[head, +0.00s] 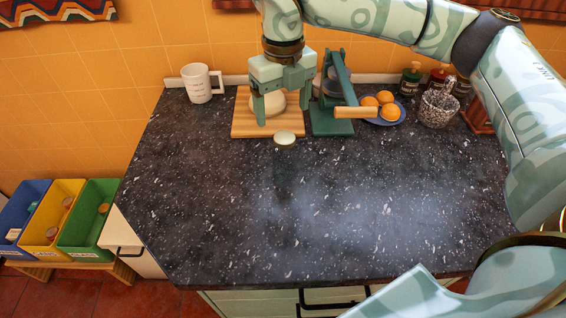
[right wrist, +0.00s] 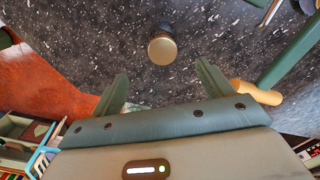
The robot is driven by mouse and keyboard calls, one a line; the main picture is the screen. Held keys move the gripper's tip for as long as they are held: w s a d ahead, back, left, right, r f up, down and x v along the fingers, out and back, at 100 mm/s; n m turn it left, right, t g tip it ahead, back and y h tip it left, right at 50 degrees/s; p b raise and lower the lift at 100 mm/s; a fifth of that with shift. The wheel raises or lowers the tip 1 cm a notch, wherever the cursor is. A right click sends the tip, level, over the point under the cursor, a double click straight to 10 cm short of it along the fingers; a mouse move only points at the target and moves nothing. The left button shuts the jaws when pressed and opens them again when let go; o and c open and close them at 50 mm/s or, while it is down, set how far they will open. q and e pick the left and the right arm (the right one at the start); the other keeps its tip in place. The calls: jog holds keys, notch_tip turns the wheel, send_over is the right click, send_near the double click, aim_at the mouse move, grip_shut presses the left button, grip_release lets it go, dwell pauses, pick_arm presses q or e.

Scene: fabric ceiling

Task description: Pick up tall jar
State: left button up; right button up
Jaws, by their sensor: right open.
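The tall jar (head: 285,141) stands upright on the dark speckled counter, in front of the wooden board. Its round lid is pale; its body is dark and hard to tell from the counter. In the right wrist view the lid (right wrist: 162,50) shows just beyond the fingertips, roughly centred between them. My right gripper (head: 283,107) points down, open and empty, above and behind the jar in the head view. It appears apart from the jar. My left gripper is not in view.
A wooden board (head: 243,122) with a pale round thing, a green press (head: 330,120) with a wooden handle, a plate of oranges (head: 384,98), a speckled pot (head: 438,108) and a white mug (head: 200,84) line the back. The counter's front and middle (head: 230,210) are clear.

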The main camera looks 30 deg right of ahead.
aim_at(283, 138)
notch_tip(283, 138, down, 9)
jog(key=shift+r+b, duration=0.2)
jog(key=shift+b, duration=0.55)
jog(key=f, duration=0.1)
jog(key=f+b, duration=0.1)
jog(key=f, duration=0.3)
jog(key=shift+w+d, duration=0.2)
jog(key=shift+d, duration=0.05)
jog(key=shift+c, duration=0.7)
jog(key=shift+r, duration=0.1)
jog(key=c, duration=1)
